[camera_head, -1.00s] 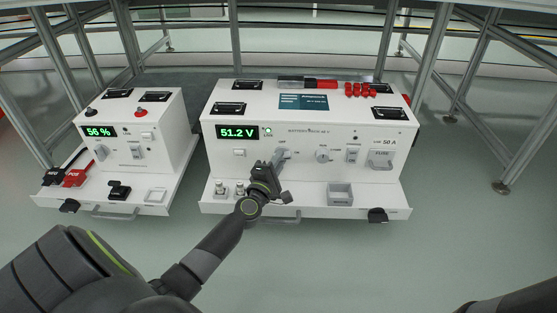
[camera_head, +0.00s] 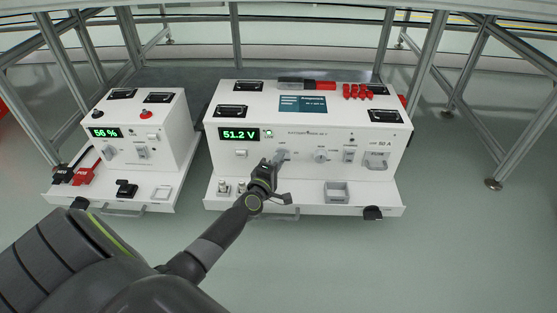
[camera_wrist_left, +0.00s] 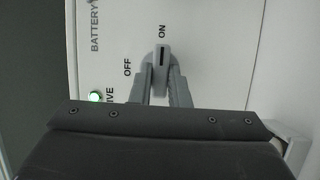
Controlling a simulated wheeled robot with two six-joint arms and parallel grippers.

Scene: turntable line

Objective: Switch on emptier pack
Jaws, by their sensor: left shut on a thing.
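The right-hand white battery pack (camera_head: 306,120) shows a green 51.2 V reading. The left-hand, smaller pack (camera_head: 130,112) shows 56 %. My left gripper (camera_head: 276,160) is at the front panel of the 51.2 V pack. Its jaws are shut on a grey rotary switch knob (camera_wrist_left: 162,62), one finger on each side. In the left wrist view the knob's dark line points at the ON label, with OFF off to the side. A green LIVE lamp (camera_wrist_left: 95,96) is lit near the fingers. My right gripper is out of view.
Red caps (camera_head: 357,91) and a black-and-red tool (camera_head: 310,82) lie on top of the larger pack. A grey square tray (camera_head: 338,192) sits on its front ledge. Metal frame legs (camera_head: 515,152) stand on both sides. The floor in front is clear.

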